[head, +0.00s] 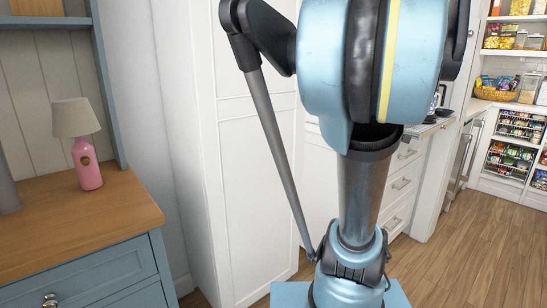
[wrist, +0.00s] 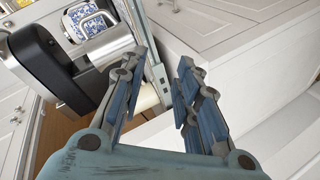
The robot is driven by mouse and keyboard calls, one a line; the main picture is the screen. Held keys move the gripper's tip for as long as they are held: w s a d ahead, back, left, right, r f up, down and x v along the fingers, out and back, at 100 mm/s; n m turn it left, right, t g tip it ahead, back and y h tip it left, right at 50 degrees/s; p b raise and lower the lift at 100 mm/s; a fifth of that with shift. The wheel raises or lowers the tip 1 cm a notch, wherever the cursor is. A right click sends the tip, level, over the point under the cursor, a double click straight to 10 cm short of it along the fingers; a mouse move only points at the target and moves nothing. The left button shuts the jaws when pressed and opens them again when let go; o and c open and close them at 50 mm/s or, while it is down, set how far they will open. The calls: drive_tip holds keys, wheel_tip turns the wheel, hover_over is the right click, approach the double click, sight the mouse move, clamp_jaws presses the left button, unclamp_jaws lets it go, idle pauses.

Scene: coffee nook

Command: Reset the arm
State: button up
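My arm (head: 355,200), light blue with dark grey joints, stands upright across the middle of the head view. My gripper is outside the head view. In the wrist view my gripper (wrist: 164,75) shows two blue-grey fingers with a clear gap between their tips. It is open and nothing is held between the fingers. White panelled surfaces lie behind and to the right of the fingers. I cannot tell how far the fingers are from them.
A black and silver appliance (wrist: 50,60) with a blue-and-white patterned item (wrist: 88,22) is left of the fingers in the wrist view. In the head view, a pink lamp (head: 87,165) stands on a wood-topped blue cabinet (head: 80,225). Wooden floor (head: 470,255) is clear at right.

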drive_tip(key=s+a+f+m+g+y, duration=0.4)
drive_tip(key=s+a+f+g+y, duration=0.4)
drive_tip(key=s+a+f, duration=1.4)
drive_tip(key=shift+s+a+f+g, duration=0.35)
drive_tip(key=shift+s+a+g, duration=0.3)
drive_tip(key=shift+s, duration=0.3)
drive_tip(key=shift+a, duration=0.15)
